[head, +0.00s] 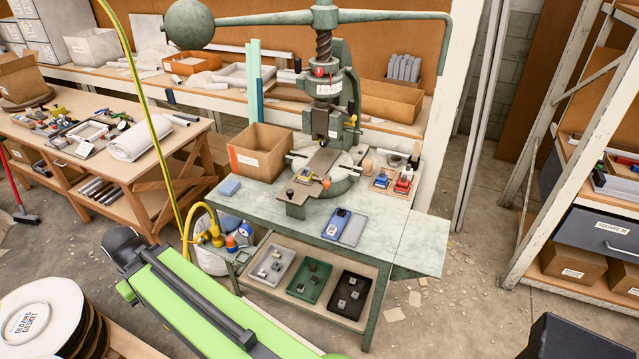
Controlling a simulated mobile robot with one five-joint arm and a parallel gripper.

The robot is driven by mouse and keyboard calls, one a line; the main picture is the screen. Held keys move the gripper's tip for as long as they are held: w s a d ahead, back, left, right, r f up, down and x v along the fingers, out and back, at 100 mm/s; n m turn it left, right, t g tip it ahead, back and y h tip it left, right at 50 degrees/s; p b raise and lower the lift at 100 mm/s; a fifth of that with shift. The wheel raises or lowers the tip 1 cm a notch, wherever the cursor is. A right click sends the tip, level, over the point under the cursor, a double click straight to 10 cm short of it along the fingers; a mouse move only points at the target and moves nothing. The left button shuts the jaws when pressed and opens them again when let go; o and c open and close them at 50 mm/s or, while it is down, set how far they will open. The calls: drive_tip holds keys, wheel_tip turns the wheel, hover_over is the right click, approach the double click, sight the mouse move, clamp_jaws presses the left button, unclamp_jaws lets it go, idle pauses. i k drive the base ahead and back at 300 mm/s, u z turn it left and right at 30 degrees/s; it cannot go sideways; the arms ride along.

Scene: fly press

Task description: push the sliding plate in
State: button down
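The fly press (330,95) is green, with a ball-weighted arm across its top and a vertical screw. It stands on a grey-green metal table (395,225). Its sliding plate (298,192) appears to be the narrow plate at the base, reaching out toward the table's front edge, in front of the ram. A small part with yellow on it (307,177) sits on the plate. How far the plate is out is hard to tell at this size. My gripper is not in view; a green and black part, probably my arm, crosses the lower left.
A cardboard box (260,150) stands left of the press. A blue box and a grey tray (352,230) lie at the table's front. A wooden tray with red and blue items (397,180) stands right. Trays of small parts (308,280) fill the lower shelf.

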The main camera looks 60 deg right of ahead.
sight(305, 184)
drive_tip(key=z, duration=0.35)
drive_tip(key=i, duration=1)
drive_tip(key=u, duration=0.1)
